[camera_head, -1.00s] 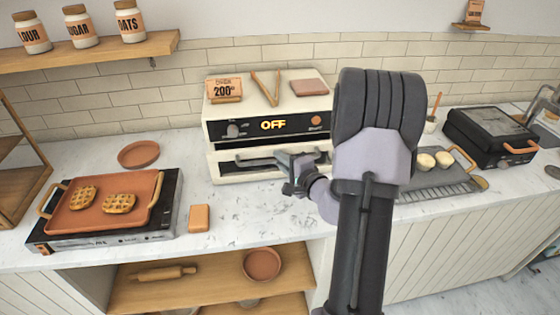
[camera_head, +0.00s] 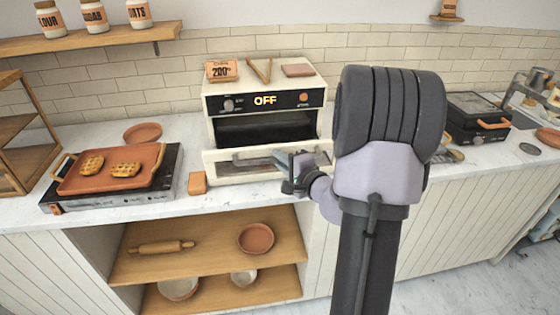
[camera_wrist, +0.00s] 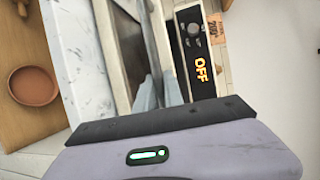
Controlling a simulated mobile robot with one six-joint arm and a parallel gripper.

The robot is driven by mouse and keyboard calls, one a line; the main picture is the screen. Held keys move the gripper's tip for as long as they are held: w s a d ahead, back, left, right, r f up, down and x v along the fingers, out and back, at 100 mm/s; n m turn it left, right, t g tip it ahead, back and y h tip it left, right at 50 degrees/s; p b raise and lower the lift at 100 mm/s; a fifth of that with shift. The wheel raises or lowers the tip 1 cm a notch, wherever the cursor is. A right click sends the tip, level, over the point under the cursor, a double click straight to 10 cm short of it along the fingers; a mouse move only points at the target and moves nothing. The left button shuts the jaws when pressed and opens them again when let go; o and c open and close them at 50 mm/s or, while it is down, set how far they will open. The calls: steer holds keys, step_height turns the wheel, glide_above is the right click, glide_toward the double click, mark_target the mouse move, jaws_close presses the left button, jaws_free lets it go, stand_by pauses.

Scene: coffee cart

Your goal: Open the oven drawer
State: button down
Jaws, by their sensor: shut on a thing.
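The white oven (camera_head: 312,92) stands on the marble counter against the tiled wall, with a lit "OFF" display. Its drawer (camera_head: 215,168) is pulled partly out toward me, and a dark opening (camera_head: 265,130) shows between the drawer front and the control panel. My gripper (camera_head: 288,163) is at the drawer front, right of its middle, shut on the drawer handle (camera_head: 240,163). In the wrist view my gripper's fingers (camera_wrist: 158,92) reach to the drawer front, beside the control panel (camera_wrist: 195,55). The exact grip on the handle is hidden by the fingers.
A griddle with a terracotta tray (camera_head: 80,182) of waffles stands left of the oven. A small terracotta block (camera_head: 197,182) lies near the drawer's left end. A black grill (camera_head: 478,118) stands to the right. Open shelves (camera_head: 200,245) with bowls and a rolling pin lie below the counter.

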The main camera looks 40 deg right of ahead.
steer(key=c, duration=1.7)
jaws_free()
steer(key=b+v, duration=0.5)
steer(key=v, duration=1.2)
steer(key=shift+s+d+r+b, duration=0.1)
steer(key=shift+s+r+b, duration=0.1)
steer(key=shift+b, duration=0.2)
